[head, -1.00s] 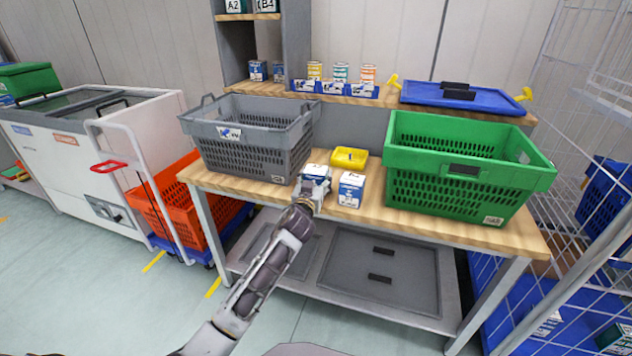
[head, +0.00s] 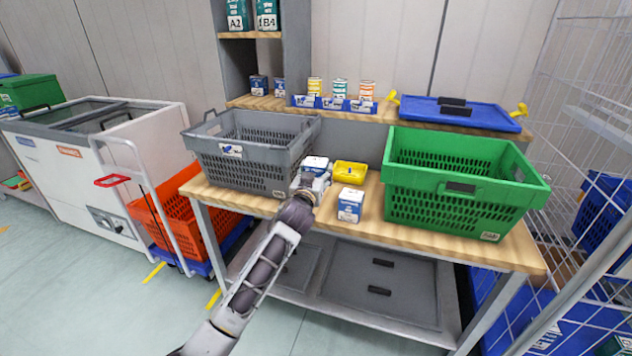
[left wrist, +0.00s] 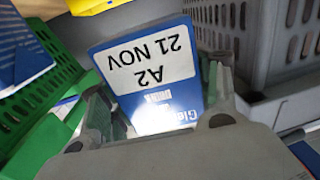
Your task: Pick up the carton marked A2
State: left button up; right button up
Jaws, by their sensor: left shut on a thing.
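The blue and white carton marked A2, with "21 NOV" on its label, shows close up in the left wrist view (left wrist: 150,75). My left gripper (left wrist: 155,105) is shut on it, with a finger on each side. In the head view the carton's white top (head: 315,163) shows between the grey basket and the yellow bin, and my left gripper (head: 312,183) hides much of its front. The carton appears raised off the table. My right gripper is not in view.
A second blue and white carton (head: 350,206) stands on the wooden table (head: 330,220). The grey basket (head: 245,165) is left, the green basket (head: 445,200) right, the yellow bin (head: 350,175) behind. A teal carton on the upper shelf (head: 238,17) also reads A2.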

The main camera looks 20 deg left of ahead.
pick_arm(q)
notch_tip(320, 180, up, 20)
jog(key=p, duration=0.4)
jog(key=shift+p, duration=0.3)
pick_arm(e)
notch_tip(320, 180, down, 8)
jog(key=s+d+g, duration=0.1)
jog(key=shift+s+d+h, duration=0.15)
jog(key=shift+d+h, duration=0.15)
pick_arm(q)
jog(key=shift+f, duration=0.1)
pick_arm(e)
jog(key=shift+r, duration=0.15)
